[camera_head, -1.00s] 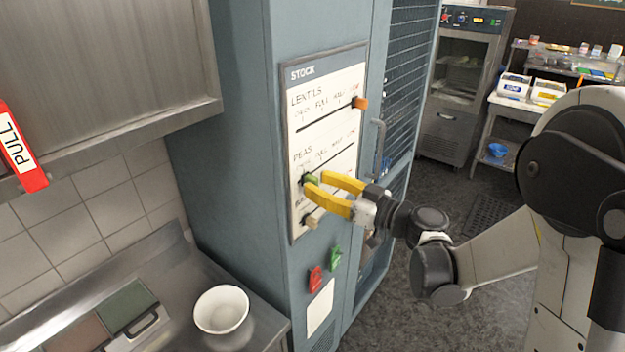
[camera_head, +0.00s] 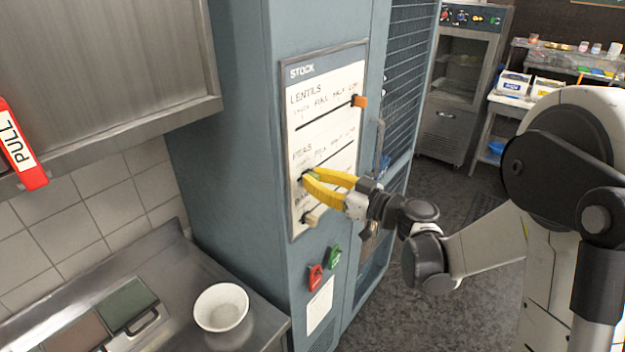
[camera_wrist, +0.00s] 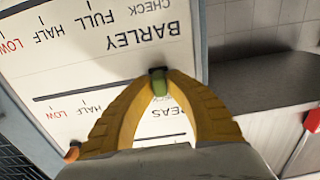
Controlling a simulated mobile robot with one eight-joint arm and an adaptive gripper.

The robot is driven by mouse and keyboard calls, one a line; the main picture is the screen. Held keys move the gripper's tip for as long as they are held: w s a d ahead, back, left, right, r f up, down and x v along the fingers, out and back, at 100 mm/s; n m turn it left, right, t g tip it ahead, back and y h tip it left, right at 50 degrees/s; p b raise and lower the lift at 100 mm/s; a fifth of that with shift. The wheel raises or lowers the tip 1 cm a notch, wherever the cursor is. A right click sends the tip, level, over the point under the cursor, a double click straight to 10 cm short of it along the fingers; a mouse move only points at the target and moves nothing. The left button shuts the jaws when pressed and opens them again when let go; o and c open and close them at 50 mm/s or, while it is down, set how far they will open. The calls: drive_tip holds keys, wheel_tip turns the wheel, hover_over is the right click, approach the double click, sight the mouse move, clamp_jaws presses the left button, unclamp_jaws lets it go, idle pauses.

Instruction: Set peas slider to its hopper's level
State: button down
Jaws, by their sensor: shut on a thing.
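The stock board (camera_head: 352,85) on the blue-grey cabinet has rows marked lentils, peas and barley. The green peas slider (camera_head: 312,175) is at the left, CHECK end of its slot. My gripper (camera_head: 307,178) has its yellow fingers shut on this slider. The wrist view shows the board upside down, with the green slider (camera_wrist: 160,88) between the fingertips. The peas slot (camera_wrist: 92,85) runs from there towards LOW. The peas hopper's level cannot be made out.
The orange lentils slider (camera_head: 360,101) is at its row's LOW end. The cream barley slider (camera_head: 315,215) is just below my fingers. Red (camera_head: 316,278) and green (camera_head: 335,255) tags are lower on the cabinet. A white bowl (camera_head: 221,308) stands on the counter.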

drive_tip(key=w+d, duration=0.2)
drive_tip(key=w+d+b, duration=0.1)
drive_tip(key=w+d, duration=0.1)
drive_tip(key=w, duration=0.1)
drive_tip(key=shift+w, duration=0.15)
drive_tip(key=c, duration=1.4)
unclamp_jaws()
approach(321, 162)
drive_tip(key=v, duration=0.4)
drive_tip(key=shift+s+d, duration=0.2)
drive_tip(key=shift+s, duration=0.1)
drive_tip(key=shift+f, duration=0.15)
